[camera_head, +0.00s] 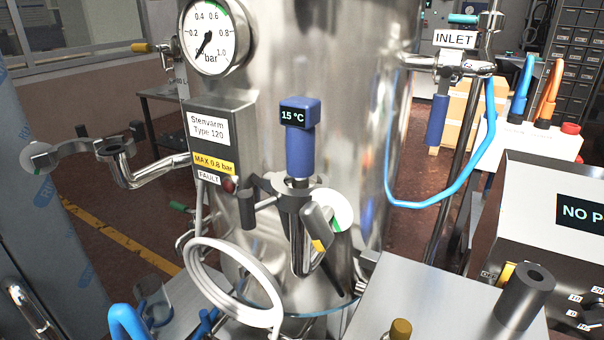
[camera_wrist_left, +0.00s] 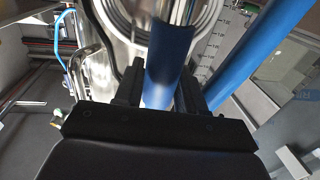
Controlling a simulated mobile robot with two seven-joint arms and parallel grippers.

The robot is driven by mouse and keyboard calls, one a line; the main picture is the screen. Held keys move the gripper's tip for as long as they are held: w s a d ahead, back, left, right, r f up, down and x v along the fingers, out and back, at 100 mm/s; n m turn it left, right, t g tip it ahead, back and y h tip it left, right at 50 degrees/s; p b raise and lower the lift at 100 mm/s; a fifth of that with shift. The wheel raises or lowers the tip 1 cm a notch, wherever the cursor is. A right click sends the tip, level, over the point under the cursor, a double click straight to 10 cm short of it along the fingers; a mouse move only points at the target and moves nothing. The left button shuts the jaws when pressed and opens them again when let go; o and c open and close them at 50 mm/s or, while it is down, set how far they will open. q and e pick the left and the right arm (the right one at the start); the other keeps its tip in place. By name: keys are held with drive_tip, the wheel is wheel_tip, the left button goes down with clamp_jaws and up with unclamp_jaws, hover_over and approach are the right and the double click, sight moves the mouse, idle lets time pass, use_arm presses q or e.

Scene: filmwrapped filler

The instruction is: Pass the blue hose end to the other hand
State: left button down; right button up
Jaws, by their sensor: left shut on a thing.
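In the left wrist view my left gripper (camera_wrist_left: 160,88) is shut on a blue tubular piece, the blue hose end (camera_wrist_left: 170,52), which stands between its two dark fingers. A second thick blue tube (camera_wrist_left: 258,52) runs slantwise just right of it, apart from the fingers. In the head view a bright blue curved hose piece (camera_head: 128,321) shows at the bottom left edge, and more blue (camera_head: 205,322) shows below a white coil. I cannot tell which of these belongs to the held piece.
A white hose coil (camera_head: 232,328) hangs before the steel tank (camera_head: 345,110). A blue-handled thermometer (camera_head: 300,152) and pipe fittings jut from the tank. Another blue hose (camera_head: 440,198) loops under the INLET sign (camera_head: 454,39). A grey metal top (camera_head: 440,295) fills the lower right.

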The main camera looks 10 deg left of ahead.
drive_tip(key=shift+o, duration=1.9)
use_arm(q)
drive_tip(key=w+d+f+m+g+h, duration=0.1)
drive_tip(key=w+d+f+m+h, duration=0.1)
drive_tip(key=d, duration=0.6)
drive_tip(key=w+d+f+m+g+h, duration=0.1)
drive_tip(key=w+d+f+m+h, duration=0.1)
drive_tip(key=w+d, duration=0.5)
drive_tip(key=w+d+f+m+g+h, duration=0.1)
drive_tip(key=w+d+f+h, duration=0.3)
drive_tip(key=d+f, duration=0.2)
drive_tip(key=shift+w+d+m+g, duration=0.2)
drive_tip(key=shift+d+m+g, duration=0.2)
drive_tip(key=shift+d, duration=1)
use_arm(e)
drive_tip(key=w+a+r+n+g+y, duration=0.1)
drive_tip(key=w+a+n+g+y, duration=0.2)
drive_tip(key=w+a+n+y, duration=0.2)
drive_tip(key=w+a+r+n+g+y, duration=0.1)
drive_tip(key=w+a+n+y, duration=0.4)
drive_tip(key=w+a, duration=0.6)
drive_tip(key=shift+w+a+r+n+g, duration=0.25)
drive_tip(key=shift+a+n+g, duration=0.55)
drive_tip(key=shift+a, duration=3.05)
